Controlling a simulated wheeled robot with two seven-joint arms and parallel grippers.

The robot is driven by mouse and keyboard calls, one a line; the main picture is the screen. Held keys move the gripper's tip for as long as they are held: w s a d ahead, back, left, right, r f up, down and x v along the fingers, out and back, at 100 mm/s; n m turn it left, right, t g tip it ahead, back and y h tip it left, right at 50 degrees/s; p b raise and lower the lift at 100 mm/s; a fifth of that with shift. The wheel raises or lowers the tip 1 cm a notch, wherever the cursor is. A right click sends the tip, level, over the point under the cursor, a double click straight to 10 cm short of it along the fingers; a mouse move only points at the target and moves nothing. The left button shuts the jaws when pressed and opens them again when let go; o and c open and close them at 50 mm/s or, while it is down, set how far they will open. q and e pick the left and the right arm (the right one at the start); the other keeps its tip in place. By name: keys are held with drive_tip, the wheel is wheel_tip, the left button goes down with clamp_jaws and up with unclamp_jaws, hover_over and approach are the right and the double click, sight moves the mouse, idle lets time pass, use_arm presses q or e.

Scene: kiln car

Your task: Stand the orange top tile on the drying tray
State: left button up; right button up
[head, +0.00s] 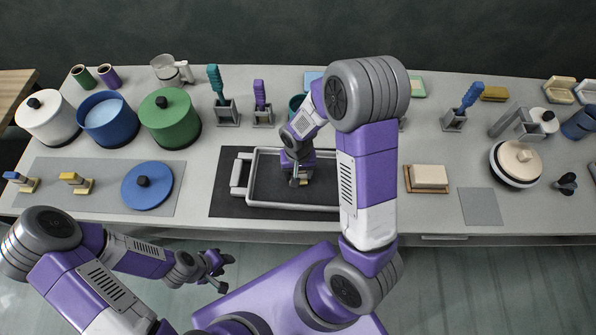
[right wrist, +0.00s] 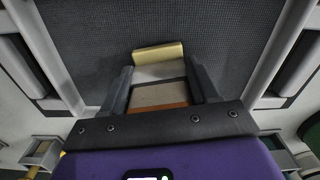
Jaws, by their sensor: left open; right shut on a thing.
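The drying tray (head: 253,178) is a shallow dark tray with a pale metal rim and side handles, on a dark mat in the middle of the bench. Its rim also shows in the right wrist view (right wrist: 53,55). My right gripper (head: 299,182) is low over the tray; in the right wrist view (right wrist: 160,88) it is shut on a layered, blocky thing. An orange strip (right wrist: 162,107) shows on it near the palm; I take this for the orange top tile, mostly hidden. I cannot tell whether it touches the tray. My left gripper (head: 218,270) is open and empty, in front of the bench.
A pale block on a wooden board (head: 428,178) and a grey square (head: 480,206) lie right of the tray. A blue lid (head: 147,185) lies left. Pots, including a green one (head: 169,118), and upright tools in holders stand along the back. My right arm hides the tray's right end.

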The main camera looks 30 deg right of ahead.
drive_tip(key=shift+f+b, duration=0.5)
drive_tip(key=shift+f, duration=0.1)
idle(0.6)
drive_tip(key=o, duration=1.2)
drive_tip(key=shift+c, duration=0.2)
drive_tip(key=shift+r, duration=0.15)
drive_tip(key=shift+r+p, duration=3.25)
drive_tip(key=shift+r, duration=0.65)
drive_tip(key=shift+r, duration=0.1)
